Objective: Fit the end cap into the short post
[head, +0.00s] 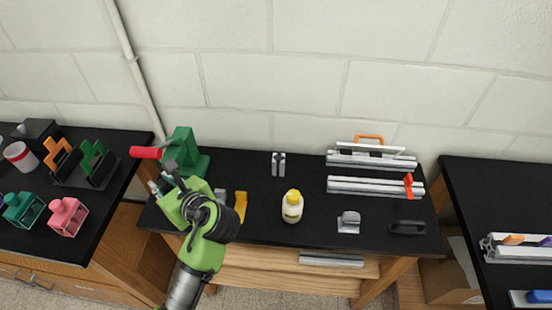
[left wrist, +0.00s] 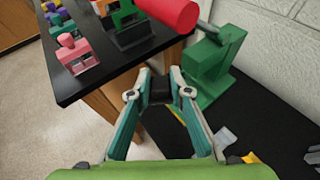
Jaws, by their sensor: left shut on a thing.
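My left gripper (head: 163,185) is at the left end of the middle black table, in front of the green press. In the left wrist view its fingers (left wrist: 160,90) are shut on a small black piece (left wrist: 160,94), which looks like the end cap. The piece is held in the air, with the table edge and floor below it; in the head view I cannot make it out. A short grey upright metal piece (head: 278,165), probably the short post, stands at the back of the table, well right of the gripper and apart from it. My right gripper is not in view.
The green press (head: 186,150) with its red handle (head: 145,153) stands close behind my gripper. A yellow-capped bottle (head: 292,207), a grey bracket (head: 348,223) and a black handle (head: 407,227) stand along the front. Long rails (head: 375,186) lie at right.

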